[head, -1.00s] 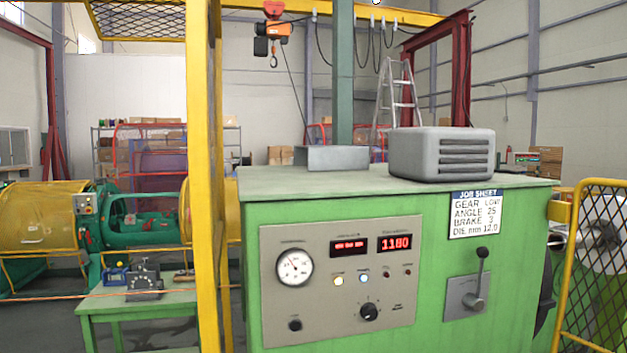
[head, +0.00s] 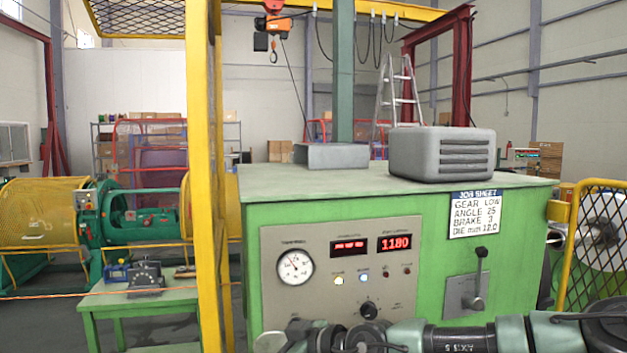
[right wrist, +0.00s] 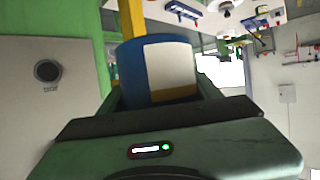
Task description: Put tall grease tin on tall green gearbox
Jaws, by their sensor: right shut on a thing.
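The tall green gearbox (head: 225,180) appears to be the large green cabinet with a flat top, filling the middle and right of the head view. Its green side (right wrist: 92,45) and grey panel also show in the right wrist view. A blue tin (right wrist: 132,68) with a white label, apparently the grease tin, sits between the fingers of my right gripper (right wrist: 158,88), which is shut on it. My right arm crosses the bottom of the head view, in front of the cabinet; the tin is not visible there. My left gripper is not in view.
On the cabinet top stand a grey louvred box (head: 441,155) and a low grey box (head: 331,157). The top's front left is clear. A yellow post (head: 203,200) rises at left, a yellow mesh gate (head: 597,245) at right. A lever (head: 480,265) sticks out of the front.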

